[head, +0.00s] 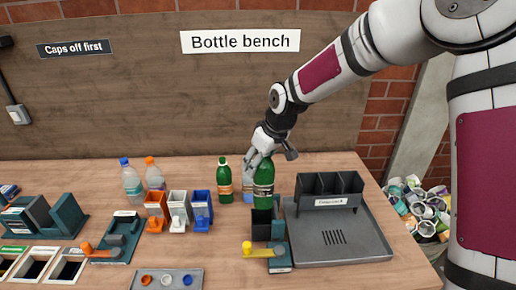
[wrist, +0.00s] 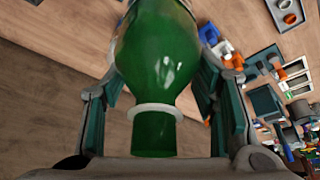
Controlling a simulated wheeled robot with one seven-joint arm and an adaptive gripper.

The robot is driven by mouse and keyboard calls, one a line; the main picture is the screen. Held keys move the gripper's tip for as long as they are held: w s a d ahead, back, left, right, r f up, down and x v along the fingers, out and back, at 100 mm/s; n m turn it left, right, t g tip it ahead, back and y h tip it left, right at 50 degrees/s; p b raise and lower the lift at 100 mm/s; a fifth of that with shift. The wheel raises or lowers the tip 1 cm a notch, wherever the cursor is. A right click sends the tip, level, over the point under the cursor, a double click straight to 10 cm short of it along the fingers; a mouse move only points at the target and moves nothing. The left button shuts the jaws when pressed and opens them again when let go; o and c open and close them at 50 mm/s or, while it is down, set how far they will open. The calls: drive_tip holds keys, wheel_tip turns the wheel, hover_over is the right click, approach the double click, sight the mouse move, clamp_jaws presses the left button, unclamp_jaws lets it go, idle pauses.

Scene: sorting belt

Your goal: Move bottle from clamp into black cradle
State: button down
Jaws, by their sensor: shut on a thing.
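A black three-bay cradle (head: 316,189) with a white label stands at the back of a grey tray, right of the bottle. Its bays look empty.
A second green bottle (head: 225,175) stands just left. Clear bottles (head: 132,180), coloured bins (head: 179,210) and a teal fixture with an orange lever (head: 110,246) are further left. The grey tray (head: 350,240) is bare in front. A bin of crushed cans (head: 424,208) is beyond the bench's right edge.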

sight(273, 173)
drive_tip(key=shift+w+f+b, duration=0.2)
drive_tip(key=shift+f+b, duration=1.2)
drive_tip(key=shift+f, duration=1.85)
drive_tip(key=shift+w+f+b, duration=0.15)
drive_tip(key=shift+f+b, duration=1.2)
drive_tip(key=shift+f, duration=1.85)
drive_tip(key=shift+w+f, duration=0.1)
drive_tip(key=shift+f, duration=0.7)
drive_tip(key=c, duration=0.6)
unclamp_jaws()
drive_tip(key=shift+o, duration=0.2)
drive_tip(key=v, duration=1.2)
